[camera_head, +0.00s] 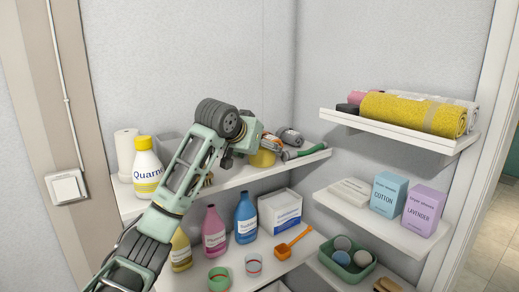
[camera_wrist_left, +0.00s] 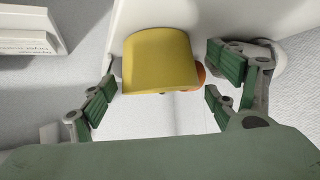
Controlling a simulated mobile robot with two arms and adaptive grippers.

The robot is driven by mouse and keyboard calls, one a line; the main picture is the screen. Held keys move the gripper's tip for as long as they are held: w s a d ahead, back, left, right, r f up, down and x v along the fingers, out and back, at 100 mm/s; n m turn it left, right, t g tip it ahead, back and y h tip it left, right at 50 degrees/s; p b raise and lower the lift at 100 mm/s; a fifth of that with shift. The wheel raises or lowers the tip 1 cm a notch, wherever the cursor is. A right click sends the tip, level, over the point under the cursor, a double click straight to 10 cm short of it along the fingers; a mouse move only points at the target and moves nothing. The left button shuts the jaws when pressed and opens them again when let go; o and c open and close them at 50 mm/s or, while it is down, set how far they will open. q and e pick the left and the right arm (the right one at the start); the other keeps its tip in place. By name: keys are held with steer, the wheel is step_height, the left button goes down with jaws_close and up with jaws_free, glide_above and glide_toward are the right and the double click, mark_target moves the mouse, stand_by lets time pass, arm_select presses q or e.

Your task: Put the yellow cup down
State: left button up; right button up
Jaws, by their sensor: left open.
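The yellow cup (camera_head: 262,158) is on the upper left shelf (camera_head: 232,183), partly hidden behind my left gripper (camera_head: 268,149) in the head view. In the left wrist view the yellow cup (camera_wrist_left: 160,60) lies between and just beyond the two green-padded fingers of my left gripper (camera_wrist_left: 158,94). The fingers are spread, with gaps showing on both sides of the cup. Whether the cup's base rests flat on the shelf is hidden. My right gripper is not in view.
A white-and-yellow bottle (camera_head: 147,167) and a paper roll (camera_head: 126,153) stand left on that shelf. A green tube (camera_head: 305,151) lies at its right end. Below are a blue bottle (camera_head: 245,217), a pink bottle (camera_head: 214,231) and an orange scoop (camera_head: 288,247). An orange item (camera_wrist_left: 200,75) shows behind the cup.

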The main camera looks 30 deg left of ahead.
arm_select(q)
steer(key=b+v, duration=0.5)
steer(key=v, duration=0.7)
steer(key=shift+r, duration=0.25)
steer(key=shift+f, duration=0.15)
